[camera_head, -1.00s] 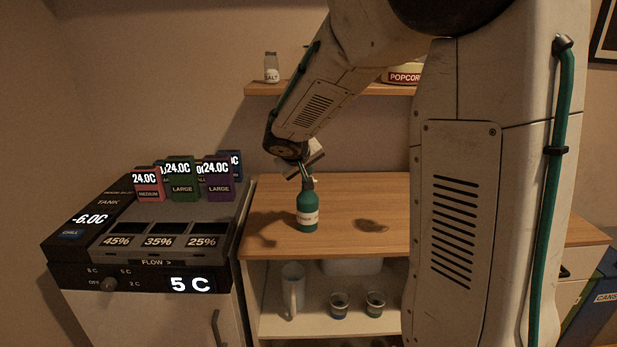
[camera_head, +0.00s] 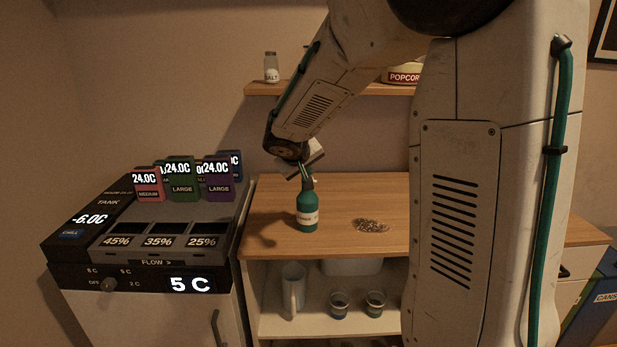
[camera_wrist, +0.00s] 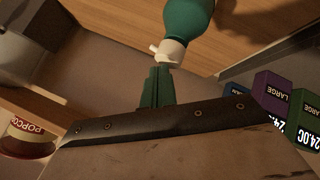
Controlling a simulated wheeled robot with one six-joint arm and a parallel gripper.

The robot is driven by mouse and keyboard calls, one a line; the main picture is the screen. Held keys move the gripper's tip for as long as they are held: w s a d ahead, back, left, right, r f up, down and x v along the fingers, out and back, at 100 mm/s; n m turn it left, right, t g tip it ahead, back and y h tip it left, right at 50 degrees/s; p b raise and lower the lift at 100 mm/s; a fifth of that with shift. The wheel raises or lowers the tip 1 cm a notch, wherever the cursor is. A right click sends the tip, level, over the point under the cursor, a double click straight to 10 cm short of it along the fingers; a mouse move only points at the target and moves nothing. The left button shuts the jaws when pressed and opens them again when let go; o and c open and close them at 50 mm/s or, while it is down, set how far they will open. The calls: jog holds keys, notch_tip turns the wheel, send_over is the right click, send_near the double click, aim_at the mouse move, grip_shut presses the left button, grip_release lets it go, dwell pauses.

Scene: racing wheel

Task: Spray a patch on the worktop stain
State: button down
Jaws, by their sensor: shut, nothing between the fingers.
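A green spray bottle (camera_head: 307,212) with a pale label stands upright on the wooden worktop (camera_head: 275,240). In the wrist view, the bottle (camera_wrist: 187,18) shows its white nozzle at the tip of my gripper (camera_wrist: 160,72). My gripper (camera_head: 304,174) is shut, with green fingers pointing down at the bottle's top; nothing shows between them. The fingertips look touching or very close to the nozzle; I cannot tell which. The worktop stain (camera_head: 372,226) lies right of the bottle. It is a dark patch covered with pale speckles.
A drinks machine (camera_head: 150,235) with several coloured boxes stands left. A wall shelf (camera_head: 345,89) holds a salt shaker (camera_head: 271,68) and a popcorn tub (camera_head: 403,76). My arm hides the worktop's right part.

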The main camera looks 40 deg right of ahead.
jog(key=shift+r, duration=3.05)
dwell(0.4)
